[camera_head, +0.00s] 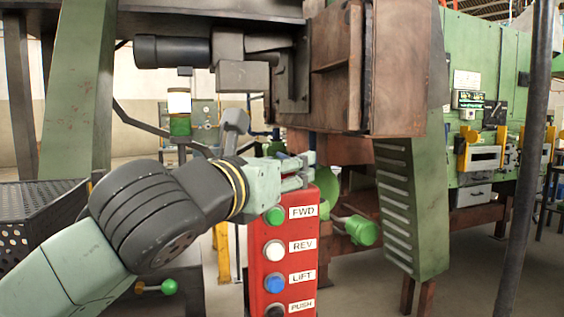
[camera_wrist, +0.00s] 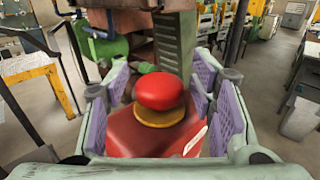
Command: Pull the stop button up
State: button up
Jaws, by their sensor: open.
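The stop button (camera_wrist: 161,90) shows in the wrist view as a red mushroom head on a yellow collar, on top of a red control box (camera_wrist: 122,134). My gripper (camera_wrist: 161,92) is open, with its purple-padded fingers on the left and right of the button and a gap to it on both sides. In the head view my gripper (camera_head: 303,168) is at the top of the red control box (camera_head: 258,262). The stop button is hidden there behind the gripper.
The box front carries a green FWD button (camera_head: 275,215), a white REV button (camera_head: 274,250), a blue LIFT button (camera_head: 275,284) and a dark PUSH button (camera_head: 275,311). A green ribbed post (camera_head: 410,205) stands to the right. A rusty machine housing (camera_head: 375,70) hangs above.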

grip_shut()
dwell(0.7)
